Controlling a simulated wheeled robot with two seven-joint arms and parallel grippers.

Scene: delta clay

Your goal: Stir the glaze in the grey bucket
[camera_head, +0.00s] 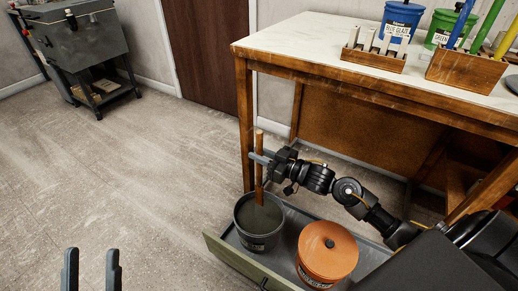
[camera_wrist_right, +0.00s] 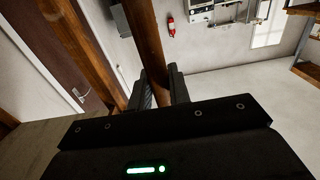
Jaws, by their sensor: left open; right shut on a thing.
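The grey bucket (camera_head: 258,222) stands open in a drawer or tray on the floor, with dull grey-green glaze (camera_head: 268,214) inside. My right gripper (camera_head: 260,158) is shut on an upright wooden stick (camera_head: 259,176) above the bucket. The stick's lower end reaches down into the bucket, and its tip is hidden there. In the right wrist view the stick (camera_wrist_right: 147,45) runs up between the fingers (camera_wrist_right: 160,88). My left gripper (camera_head: 90,270) is open and empty at the bottom left, over bare floor, well away from the bucket.
An orange lidded bucket (camera_head: 327,250) stands right beside the grey one in the same drawer (camera_head: 226,252). A wooden table (camera_head: 300,48) stands behind, holding a blue bucket (camera_head: 401,18), a green bucket (camera_head: 447,27) and wooden racks (camera_head: 373,57).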

